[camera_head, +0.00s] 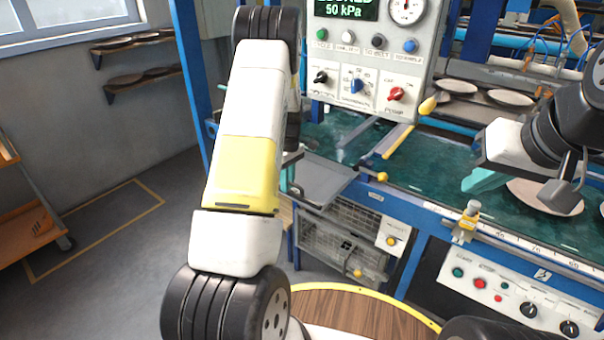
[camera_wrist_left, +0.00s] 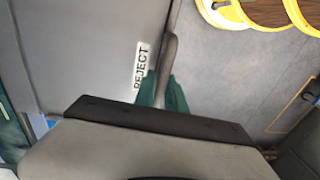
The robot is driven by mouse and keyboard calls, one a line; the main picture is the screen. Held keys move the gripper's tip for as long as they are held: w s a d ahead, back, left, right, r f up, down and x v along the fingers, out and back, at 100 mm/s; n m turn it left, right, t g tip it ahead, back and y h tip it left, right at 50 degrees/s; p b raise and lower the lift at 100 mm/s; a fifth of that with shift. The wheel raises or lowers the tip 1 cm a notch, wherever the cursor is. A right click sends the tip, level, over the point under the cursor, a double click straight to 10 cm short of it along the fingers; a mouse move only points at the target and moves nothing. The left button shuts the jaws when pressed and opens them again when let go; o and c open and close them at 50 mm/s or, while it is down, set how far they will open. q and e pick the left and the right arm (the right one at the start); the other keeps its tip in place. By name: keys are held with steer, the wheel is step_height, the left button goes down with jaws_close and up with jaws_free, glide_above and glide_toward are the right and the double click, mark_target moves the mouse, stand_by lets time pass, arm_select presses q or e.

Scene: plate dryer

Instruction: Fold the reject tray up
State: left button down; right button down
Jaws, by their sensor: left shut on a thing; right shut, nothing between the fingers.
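The grey reject tray (camera_head: 325,178) juts out from the left end of the green belt, roughly flat, partly hidden behind my left arm. In the left wrist view the tray (camera_wrist_left: 85,45) fills the upper left, with a REJECT label near its edge. My left gripper (camera_wrist_left: 162,88) has its green fingers shut on the tray's rim at that edge; the exact grip is partly hidden. In the head view this gripper is mostly behind the arm. My right gripper (camera_head: 480,181) is shut and empty above the belt, near a plate (camera_head: 545,198).
A control box (camera_head: 375,60) with knobs and a gauge stands above the belt (camera_head: 430,170). A wire-mesh cage (camera_head: 335,245) is below the tray. A round wooden table (camera_head: 350,312) with a yellow rim is in front. Open floor lies to the left.

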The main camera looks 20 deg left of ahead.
arm_select(q)
steer(key=shift+s+a+r, duration=0.1)
steer(key=shift+a, duration=0.1)
steer(key=c, duration=1.5)
jaws_free()
steer(key=shift+r, duration=0.1)
steer(key=shift+d, duration=0.1)
steer(key=shift+w+d+r, duration=0.1)
steer(key=shift+w+r, duration=0.1)
steer(key=shift+r, duration=1.75)
steer(key=shift+w+r, duration=0.15)
steer(key=shift+r, duration=1.75)
